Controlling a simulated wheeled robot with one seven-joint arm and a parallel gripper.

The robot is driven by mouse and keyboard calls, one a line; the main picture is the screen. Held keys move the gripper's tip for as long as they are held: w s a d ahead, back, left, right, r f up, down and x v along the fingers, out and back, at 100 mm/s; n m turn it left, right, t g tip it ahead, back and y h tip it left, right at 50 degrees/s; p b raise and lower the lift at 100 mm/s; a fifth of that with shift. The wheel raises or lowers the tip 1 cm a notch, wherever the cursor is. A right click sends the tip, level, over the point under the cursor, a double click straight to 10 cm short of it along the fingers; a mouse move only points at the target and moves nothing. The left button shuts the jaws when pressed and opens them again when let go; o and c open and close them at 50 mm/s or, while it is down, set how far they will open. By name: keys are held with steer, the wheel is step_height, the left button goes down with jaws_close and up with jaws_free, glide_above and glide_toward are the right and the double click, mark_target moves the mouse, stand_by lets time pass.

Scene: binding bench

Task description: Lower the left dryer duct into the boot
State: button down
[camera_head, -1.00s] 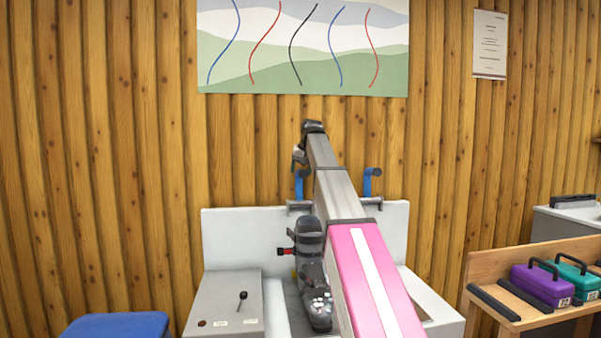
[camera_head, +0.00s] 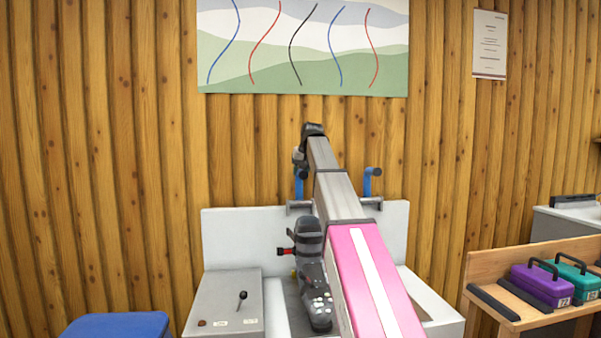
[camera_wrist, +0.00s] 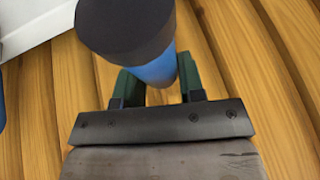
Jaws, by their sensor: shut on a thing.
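The left dryer duct (camera_head: 299,187) is a blue tube with a dark end, left of my arm in the head view. In the wrist view the blue duct (camera_wrist: 160,70) lies between the green fingers of my gripper (camera_wrist: 159,76), which is shut on it. Its dark end is close to the camera. In the head view my gripper (camera_head: 300,160) is at the duct's upper part, partly hidden by my arm. The dark grey boot (camera_head: 311,262) stands upright below, slightly right of the duct. My arm covers part of its right side. The boot's opening cannot be seen clearly.
A second blue duct (camera_head: 370,184) stands right of my arm. A white back panel (camera_head: 230,232) rises behind the boot. A grey control box (camera_head: 225,300) with a black lever is at left. A wooden bench (camera_head: 500,312) with purple and teal cases is at right.

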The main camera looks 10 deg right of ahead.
steer(key=s+f+n+t, duration=0.1)
steer(key=s+f+t, duration=0.4)
steer(key=s+t, duration=0.5)
steer(key=shift+s+y, duration=0.4)
steer(key=shift+f, duration=0.1)
steer(key=c, duration=0.7)
jaws_free()
steer(key=shift+c, duration=0.2)
steer(key=v, duration=1.1)
steer(key=shift+f, duration=0.15)
steer(key=shift+w, duration=0.1)
